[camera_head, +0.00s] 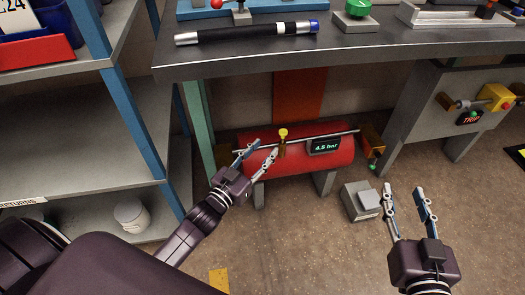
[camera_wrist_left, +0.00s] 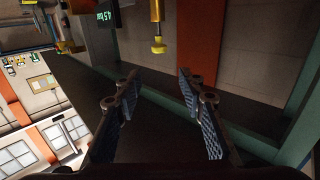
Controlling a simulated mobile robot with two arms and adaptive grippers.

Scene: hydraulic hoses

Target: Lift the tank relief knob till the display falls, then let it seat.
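The red tank (camera_head: 300,158) lies on grey legs under the workbench. Its display (camera_head: 325,146) reads 4.5 bar. The yellow tank relief knob (camera_head: 283,133) stands on a brass stem on top of the tank. In the left wrist view the knob (camera_wrist_left: 158,46) is beyond the fingers, above the gap between them. My left gripper (camera_head: 260,148) is open and empty, just left of the stem and apart from the knob. Its fingers also show spread in the left wrist view (camera_wrist_left: 165,80). My right gripper (camera_head: 405,188) is open and empty over the floor at right.
The workbench (camera_head: 360,50) overhangs the tank, with a hose (camera_head: 247,33) on it. A grey box pedal (camera_head: 362,200) stands on the floor near my right gripper. A blue shelf rack (camera_head: 130,110) stands at left. A panel marked TRIP (camera_head: 470,118) is at right.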

